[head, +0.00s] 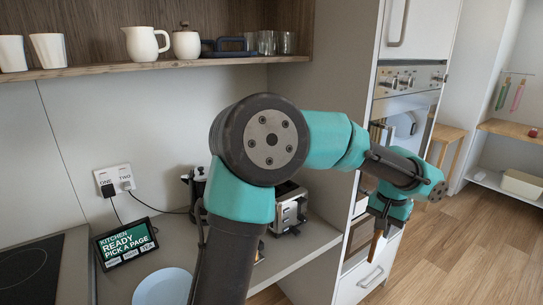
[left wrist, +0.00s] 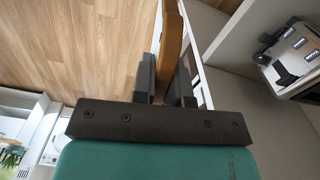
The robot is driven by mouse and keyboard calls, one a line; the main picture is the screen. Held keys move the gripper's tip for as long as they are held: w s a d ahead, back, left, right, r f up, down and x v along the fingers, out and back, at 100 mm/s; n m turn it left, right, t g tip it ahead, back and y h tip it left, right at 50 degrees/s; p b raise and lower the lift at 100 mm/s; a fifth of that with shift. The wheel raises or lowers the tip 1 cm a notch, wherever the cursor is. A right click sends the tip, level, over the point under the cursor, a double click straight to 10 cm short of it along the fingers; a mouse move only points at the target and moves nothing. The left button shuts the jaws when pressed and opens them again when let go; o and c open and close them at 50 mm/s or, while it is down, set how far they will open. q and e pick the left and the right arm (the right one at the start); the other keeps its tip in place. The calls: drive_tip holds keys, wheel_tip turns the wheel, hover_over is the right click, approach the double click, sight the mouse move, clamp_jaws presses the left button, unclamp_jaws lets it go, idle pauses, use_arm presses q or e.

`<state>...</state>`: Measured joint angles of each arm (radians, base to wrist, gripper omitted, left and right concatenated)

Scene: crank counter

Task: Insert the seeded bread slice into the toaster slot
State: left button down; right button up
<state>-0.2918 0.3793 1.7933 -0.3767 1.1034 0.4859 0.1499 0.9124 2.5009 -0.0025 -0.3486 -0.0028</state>
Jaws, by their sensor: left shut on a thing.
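The chrome toaster (head: 291,212) stands on the counter, partly hidden behind my left arm in the head view. It also shows at the right edge of the left wrist view (left wrist: 299,54), where its slots cannot be made out. My left gripper (head: 385,219) is to the right of the toaster, past the counter's end. It is shut on the bread slice (head: 376,246), which hangs below it, seen nearly edge-on as a thin brown strip. In the left wrist view the slice (left wrist: 172,42) stands between the two dark fingers (left wrist: 164,82), apart from the toaster. Its seeds cannot be made out.
A tablet (head: 126,243) and a pale blue plate (head: 163,287) are on the counter, left of my arm. A wooden shelf (head: 150,68) with mugs and pots runs above. A tall oven cabinet (head: 408,75) stands behind my forearm. Open floor lies to the right.

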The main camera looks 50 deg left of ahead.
use_arm(q)
drive_tip(key=w+a+r+n, duration=0.1)
drive_tip(key=w+a+n, duration=0.25)
drive_tip(key=a, duration=0.75)
drive_tip(key=w+a+r+n, duration=0.15)
drive_tip(key=a+n, duration=0.35)
drive_tip(key=a, duration=0.7)
drive_tip(key=w+a+r+n, duration=0.1)
drive_tip(key=w+a+n, duration=0.25)
drive_tip(key=a, duration=0.75)
drive_tip(key=s+a+n, duration=0.2)
drive_tip(key=a, duration=0.5)
drive_tip(key=s+a+n, duration=0.3)
drive_tip(key=a, duration=0.3)
drive_tip(key=shift+a+r, duration=0.35)
drive_tip(key=shift+a, duration=0.05)
drive_tip(key=shift+f, duration=2.15)
drive_tip(key=shift+f, duration=3.3)
drive_tip(key=c, duration=1.1)
unclamp_jaws()
